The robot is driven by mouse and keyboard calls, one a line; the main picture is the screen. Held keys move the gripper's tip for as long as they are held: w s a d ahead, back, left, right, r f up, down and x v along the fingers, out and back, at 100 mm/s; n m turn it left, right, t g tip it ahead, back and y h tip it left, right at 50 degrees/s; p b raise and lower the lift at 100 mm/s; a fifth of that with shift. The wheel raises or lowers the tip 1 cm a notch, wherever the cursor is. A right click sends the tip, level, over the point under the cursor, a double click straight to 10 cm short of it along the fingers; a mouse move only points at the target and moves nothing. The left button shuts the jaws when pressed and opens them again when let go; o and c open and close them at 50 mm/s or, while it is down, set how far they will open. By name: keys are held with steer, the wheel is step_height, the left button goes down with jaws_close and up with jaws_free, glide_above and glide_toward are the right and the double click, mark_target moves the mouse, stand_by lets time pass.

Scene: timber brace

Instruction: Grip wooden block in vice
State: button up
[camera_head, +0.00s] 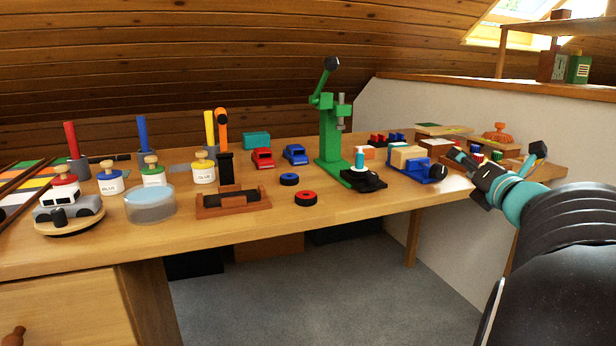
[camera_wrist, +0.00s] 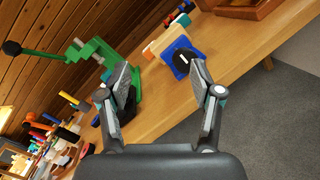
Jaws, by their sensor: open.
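The blue vice (camera_head: 426,171) stands near the front edge of the bench, right of the green press. A pale wooden block (camera_head: 407,156) sits at the vice's jaws; I cannot tell whether they clamp it. The vice's black handle (camera_head: 438,171) faces right, towards my gripper. In the wrist view, the blue vice (camera_wrist: 188,48) and wooden block (camera_wrist: 167,37) lie beyond the fingertips, with the dark handle (camera_wrist: 181,62) towards me. My gripper (camera_head: 494,165) is open and empty, to the right of the vice and apart from it. Both spread fingers show in the wrist view (camera_wrist: 161,72).
The green press (camera_head: 332,140) stands left of the vice, with a small bottle (camera_head: 359,157) on a black base in front. Wooden trays with small parts (camera_head: 480,153) lie behind my gripper. Toy cars, paint pots and rings fill the left bench. Open floor lies in front.

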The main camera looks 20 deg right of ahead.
mark_target(442, 174)
steer(key=s+d+f+n+y+b, duration=0.1)
steer(key=s+d+f+n+y, duration=0.35)
steer(key=n, duration=0.25)
steer(key=w, duration=0.4)
steer(key=w+a, duration=0.1)
steer(key=w, duration=0.4)
steer(key=w+a, duration=0.1)
steer(key=w, duration=0.3)
steer(key=shift+w+f, duration=0.2)
steer(key=shift+f, duration=0.2)
steer(key=c, duration=1.1)
steer(key=shift+m+p, duration=0.45)
steer(key=shift+m, duration=1.65)
steer(key=shift+c, duration=0.2)
steer(key=o, duration=1.1)
